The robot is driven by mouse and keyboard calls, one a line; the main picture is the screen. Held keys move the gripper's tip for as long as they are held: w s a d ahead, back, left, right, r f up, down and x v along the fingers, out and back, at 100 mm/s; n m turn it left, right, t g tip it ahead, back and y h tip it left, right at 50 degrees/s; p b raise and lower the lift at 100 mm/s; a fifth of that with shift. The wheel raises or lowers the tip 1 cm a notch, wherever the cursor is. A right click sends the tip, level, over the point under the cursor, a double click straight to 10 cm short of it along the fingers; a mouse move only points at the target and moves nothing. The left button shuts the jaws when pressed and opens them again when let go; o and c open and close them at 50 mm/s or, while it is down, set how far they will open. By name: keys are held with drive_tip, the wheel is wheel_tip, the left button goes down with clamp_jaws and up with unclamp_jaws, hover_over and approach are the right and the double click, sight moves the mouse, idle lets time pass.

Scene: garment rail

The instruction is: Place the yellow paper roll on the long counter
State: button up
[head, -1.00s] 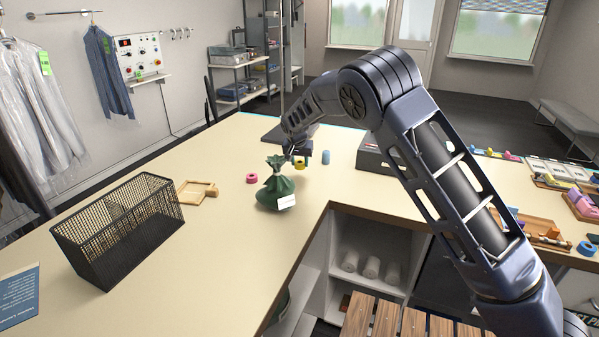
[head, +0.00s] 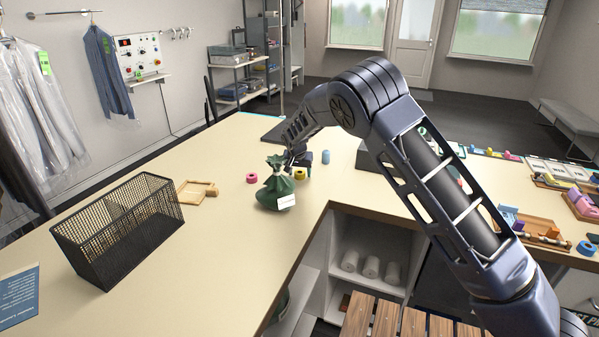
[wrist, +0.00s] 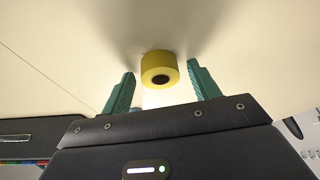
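The yellow paper roll (head: 300,174) is on the cream counter top (head: 232,150), between a pink roll and a blue roll. In the wrist view the yellow roll (wrist: 158,68) lies just beyond and between my two green fingertips, with a gap on either side and a shadow around it on the pale surface. My gripper (wrist: 161,75) is open and empty. In the head view my gripper (head: 298,160) is low over the counter, just behind the roll, its fingers partly hidden by the green bag.
A tied green bag (head: 276,188) stands close in front of my gripper. A pink roll (head: 252,178) and a blue roll (head: 326,157) are nearby. A black mesh basket (head: 120,230) and a wooden frame (head: 197,193) sit left. The counter's left part is mostly clear.

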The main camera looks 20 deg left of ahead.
drive_tip(key=v, duration=0.7)
drive_tip(key=shift+r, duration=0.4)
drive_tip(key=shift+d, duration=0.1)
